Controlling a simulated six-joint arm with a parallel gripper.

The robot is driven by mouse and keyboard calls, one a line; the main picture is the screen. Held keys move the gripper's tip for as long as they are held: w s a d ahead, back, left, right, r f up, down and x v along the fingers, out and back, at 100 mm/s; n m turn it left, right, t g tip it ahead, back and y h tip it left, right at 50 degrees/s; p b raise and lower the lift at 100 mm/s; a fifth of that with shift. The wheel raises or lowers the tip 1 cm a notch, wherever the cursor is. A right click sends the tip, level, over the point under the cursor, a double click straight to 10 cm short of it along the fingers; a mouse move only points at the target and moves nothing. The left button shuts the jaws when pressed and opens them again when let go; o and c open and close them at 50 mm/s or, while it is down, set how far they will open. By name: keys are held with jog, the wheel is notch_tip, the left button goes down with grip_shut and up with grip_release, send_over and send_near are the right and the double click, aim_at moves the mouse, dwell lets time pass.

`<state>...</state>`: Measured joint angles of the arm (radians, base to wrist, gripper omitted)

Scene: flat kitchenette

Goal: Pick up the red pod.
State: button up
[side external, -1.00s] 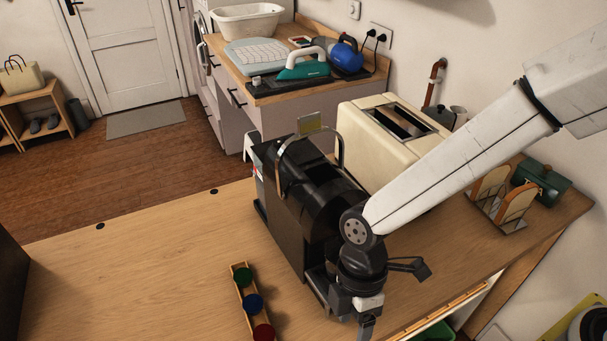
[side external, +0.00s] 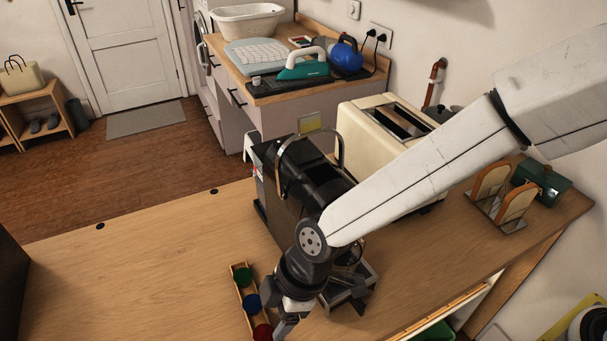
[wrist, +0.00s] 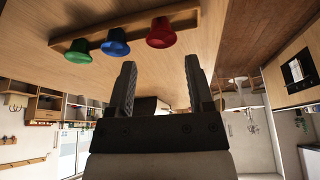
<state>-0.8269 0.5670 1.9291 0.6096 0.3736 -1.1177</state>
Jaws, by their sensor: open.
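The red pod (side external: 263,332) sits at the near end of a narrow wooden holder (side external: 238,297), in a row with a blue pod (side external: 252,301) and a green pod (side external: 243,276). In the wrist view the red pod (wrist: 160,33) is at the right end of the row, beyond my fingertips and above them in the picture. My gripper (side external: 282,330) is just right of the red pod in the side view. In the wrist view my gripper (wrist: 160,68) has its two fingers apart with nothing between them. The side view's lower edge cuts off part of the red pod.
A black coffee machine (side external: 290,195) stands right behind the pod holder, close to my arm. A cream toaster (side external: 375,150) and a toast rack (side external: 497,205) stand farther right. The counter (side external: 140,270) left of the holder is clear.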

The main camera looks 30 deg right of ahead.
aim_at(264, 334)
jog(key=shift+a+f, duration=0.1)
jog(key=shift+f, duration=0.15)
jog(key=shift+x, duration=2.55)
grip_shut()
